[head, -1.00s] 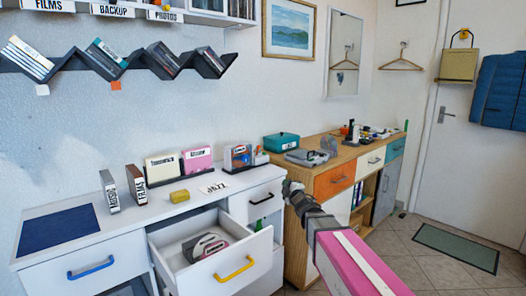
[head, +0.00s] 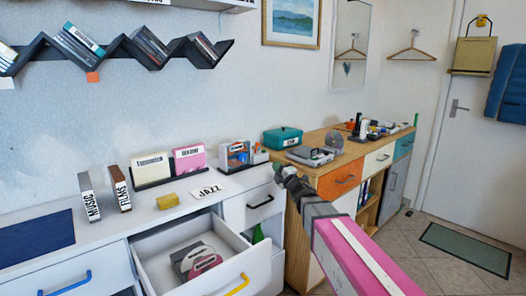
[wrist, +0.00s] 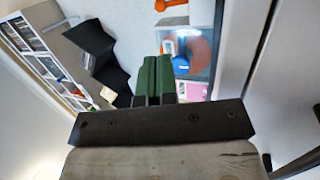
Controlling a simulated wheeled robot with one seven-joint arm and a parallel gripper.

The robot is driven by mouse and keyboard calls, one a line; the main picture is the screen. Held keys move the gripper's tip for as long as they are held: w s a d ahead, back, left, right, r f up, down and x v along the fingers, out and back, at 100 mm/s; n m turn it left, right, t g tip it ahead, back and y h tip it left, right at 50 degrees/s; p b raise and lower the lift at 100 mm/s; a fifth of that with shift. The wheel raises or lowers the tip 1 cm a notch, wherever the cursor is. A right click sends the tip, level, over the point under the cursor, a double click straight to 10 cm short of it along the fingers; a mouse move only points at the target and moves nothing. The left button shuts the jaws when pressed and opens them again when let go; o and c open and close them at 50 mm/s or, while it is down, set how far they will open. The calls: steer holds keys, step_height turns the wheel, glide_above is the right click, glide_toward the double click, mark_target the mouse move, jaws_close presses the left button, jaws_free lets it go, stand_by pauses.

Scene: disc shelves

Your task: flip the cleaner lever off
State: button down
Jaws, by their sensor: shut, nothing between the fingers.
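My gripper (head: 279,172) is shut and empty, raised in front of the gap between the white counter and the wooden cabinet. In the wrist view its green finger pads (wrist: 153,76) are pressed together. A grey flat device with a round part (head: 311,155) sits on the wooden cabinet, beyond and to the right of my gripper; it may be the cleaner. I cannot make out a lever on it. In the wrist view an orange piece (wrist: 172,5) and a clear case with a blue round piece (wrist: 181,65) lie beyond the fingertips.
The white drawer (head: 258,262) with a yellow handle stands open, holding a few items. A teal box (head: 283,138) and small items crowd the wooden cabinet. The tiled floor at right is mostly clear.

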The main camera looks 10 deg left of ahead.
mark_target(257, 143)
steer(key=x, duration=1.3)
steer(key=shift+w+a+r, duration=0.1)
steer(key=shift+w+a, duration=0.15)
steer(key=shift+a, duration=0.05)
steer(key=shift+w+a+r, duration=0.25)
steer(key=shift+r, duration=0.15)
steer(key=shift+w+a+r, duration=0.25)
steer(key=shift+a+r, duration=0.05)
steer(key=shift+r, duration=0.05)
steer(key=shift+x, duration=0.95)
steer(key=shift+s+r, duration=0.15)
steer(key=shift+s, duration=0.1)
steer(key=shift+s+d+r, duration=0.15)
steer(key=shift+s+r, duration=0.05)
steer(key=shift+s, duration=0.1)
steer(key=s+d+r, duration=0.5)
steer(key=s+d, duration=0.2)
steer(key=s, duration=0.2)
steer(key=shift+d+r, duration=0.3)
steer(key=shift+d, duration=0.05)
